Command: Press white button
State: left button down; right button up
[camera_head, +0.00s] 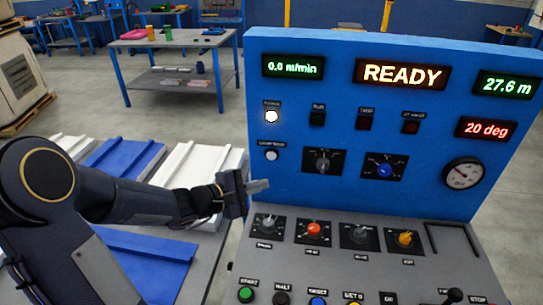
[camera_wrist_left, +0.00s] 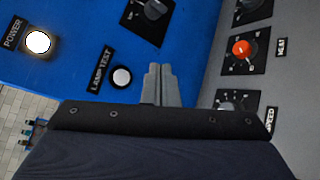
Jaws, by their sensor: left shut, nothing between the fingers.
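A small white button (camera_head: 271,155) labelled LAMP TEST sits on the left side of the upright blue panel (camera_head: 340,215). It also shows in the left wrist view (camera_wrist_left: 121,77), left of the fingertips. Above it is a glowing white round lamp (camera_head: 271,116) labelled POWER, also in the left wrist view (camera_wrist_left: 38,42). My left gripper (camera_head: 264,184) is shut and empty, its fingers pointing toward the panel just below the white button. I see no contact with the button. My right gripper is not in view.
The sloping grey console (camera_head: 338,262) below holds knobs, including a red one (camera_head: 313,229), and a row of coloured buttons along the front. A dial gauge (camera_head: 463,174) and lit displays are on the blue panel. White and blue panels lie on a table at left.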

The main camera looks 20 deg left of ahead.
aim_at(271, 156)
pick_arm(q)
jog(key=w+a+p, duration=0.2)
jog(key=w, duration=0.6)
jog(key=shift+w, duration=0.2)
jog(key=shift+a, duration=0.1)
dwell(1.8)
jog(key=shift+w+a, duration=0.1)
jog(key=shift+w, duration=0.35)
